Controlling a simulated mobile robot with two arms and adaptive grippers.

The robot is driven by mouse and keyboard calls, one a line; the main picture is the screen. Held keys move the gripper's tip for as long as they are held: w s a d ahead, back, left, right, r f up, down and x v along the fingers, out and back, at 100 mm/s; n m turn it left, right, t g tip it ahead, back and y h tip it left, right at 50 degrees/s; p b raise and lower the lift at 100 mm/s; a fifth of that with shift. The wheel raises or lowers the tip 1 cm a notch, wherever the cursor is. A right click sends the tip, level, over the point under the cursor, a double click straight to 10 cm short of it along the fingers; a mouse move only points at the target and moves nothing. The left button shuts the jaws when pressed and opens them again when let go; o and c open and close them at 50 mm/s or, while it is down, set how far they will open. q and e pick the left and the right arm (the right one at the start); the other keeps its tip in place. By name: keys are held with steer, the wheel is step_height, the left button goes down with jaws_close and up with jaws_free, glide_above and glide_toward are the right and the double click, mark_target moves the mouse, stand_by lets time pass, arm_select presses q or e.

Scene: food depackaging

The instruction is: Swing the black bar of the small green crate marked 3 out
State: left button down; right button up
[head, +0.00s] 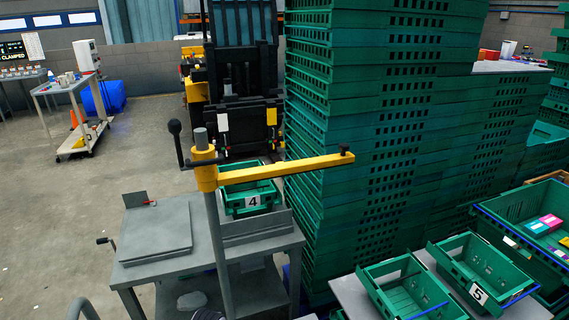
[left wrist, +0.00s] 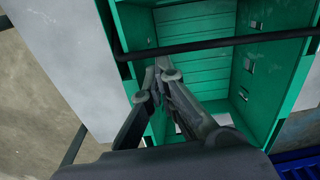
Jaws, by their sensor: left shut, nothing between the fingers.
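In the left wrist view a green crate (left wrist: 252,78) lies below my left gripper, its slatted floor showing. A thin black bar (left wrist: 235,41) runs across it from side to side. My left gripper (left wrist: 162,74) is shut and empty over the crate, its fingertips near the bar and just below it in the picture. I cannot tell whether they touch. No number shows on this crate here. My right gripper is in neither view.
Crate 5 (head: 470,243) stands just right of that crate on a grey table (head: 350,296). A tall stack of green crates (head: 350,130) rises behind. A yellow arm on a post (head: 290,168) extends over crate 4 (head: 233,206) on a grey bench (head: 240,240).

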arm_select(q)
steer(key=shift+w, duration=0.1)
stand_by(0.3)
steer(key=shift+w+a+r, duration=0.1)
steer(key=shift+w+r, duration=0.2)
steer(key=shift+w, duration=0.1)
stand_by(0.4)
steer(key=shift+w+a+r, duration=0.15)
steer(key=shift+w+r, duration=0.05)
steer(key=shift+w, duration=0.3)
steer(key=shift+w+b, duration=0.1)
steer(key=shift+b, duration=0.25)
